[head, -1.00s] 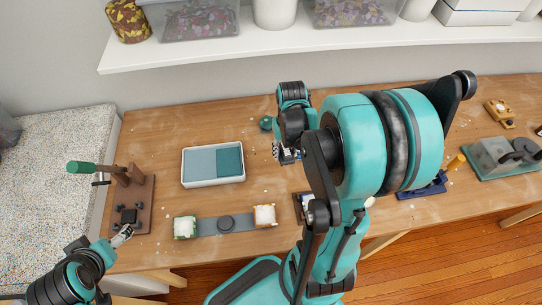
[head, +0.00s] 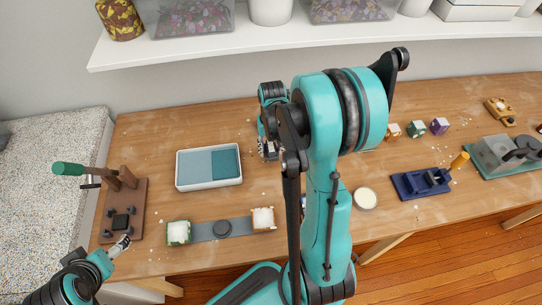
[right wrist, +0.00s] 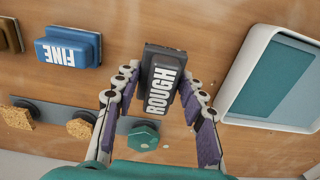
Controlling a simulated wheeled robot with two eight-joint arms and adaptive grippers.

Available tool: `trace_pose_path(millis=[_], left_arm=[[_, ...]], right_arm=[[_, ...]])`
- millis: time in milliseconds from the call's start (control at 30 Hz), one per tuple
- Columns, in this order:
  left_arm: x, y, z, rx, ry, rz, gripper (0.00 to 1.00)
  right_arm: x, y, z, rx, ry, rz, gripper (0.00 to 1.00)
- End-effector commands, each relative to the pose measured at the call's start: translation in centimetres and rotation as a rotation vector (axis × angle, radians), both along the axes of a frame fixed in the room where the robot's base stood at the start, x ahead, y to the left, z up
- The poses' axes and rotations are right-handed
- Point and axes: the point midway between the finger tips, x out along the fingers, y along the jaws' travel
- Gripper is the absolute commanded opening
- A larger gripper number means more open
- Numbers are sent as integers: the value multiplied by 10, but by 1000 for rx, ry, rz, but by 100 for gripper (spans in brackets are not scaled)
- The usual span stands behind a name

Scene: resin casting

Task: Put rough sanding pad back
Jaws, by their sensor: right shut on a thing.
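The rough sanding pad (right wrist: 162,78) is a dark grey block with white ROUGH lettering in the right wrist view. My right gripper (right wrist: 166,95) is shut on it, with a finger along each side. In the head view my right gripper (head: 268,150) is over the table just right of the white tray (head: 209,187), and the pad cannot be made out there. I cannot tell if the pad touches the table. My left gripper (head: 122,243) is at the lower left by a brown wooden stand, too small to tell if open.
A blue FINE pad (right wrist: 68,47) lies left of the rough pad in the right wrist view, with sponge-topped pieces (right wrist: 80,127) and a teal knob (right wrist: 143,138) nearby. The wooden stand (head: 125,215) is at left. A dark blue fixture (head: 420,183) and small blocks (head: 416,129) are at right.

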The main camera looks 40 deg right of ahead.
Motion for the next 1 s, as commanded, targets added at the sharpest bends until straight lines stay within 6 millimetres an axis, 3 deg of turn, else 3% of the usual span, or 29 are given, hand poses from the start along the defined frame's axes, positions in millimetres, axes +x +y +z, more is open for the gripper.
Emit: trace_pose_path(millis=[233, 633, 667, 700, 1000], left_arm=[[0, 0, -19, 0, 0, 0, 82], [0, 0, -22, 0, 0, 0, 82], [0, 0, -21, 0, 0, 0, 82], [0, 0, -21, 0, 0, 0, 82], [0, 0, -20, 0, 0, 0, 82]], right_arm=[[0, 0, -37, 0, 0, 0, 14], [0, 0, -41, 0, 0, 1, 14], [0, 0, -40, 0, 0, 1, 48], [0, 0, -40, 0, 0, 1, 59], [0, 0, -39, 0, 0, 1, 61]])
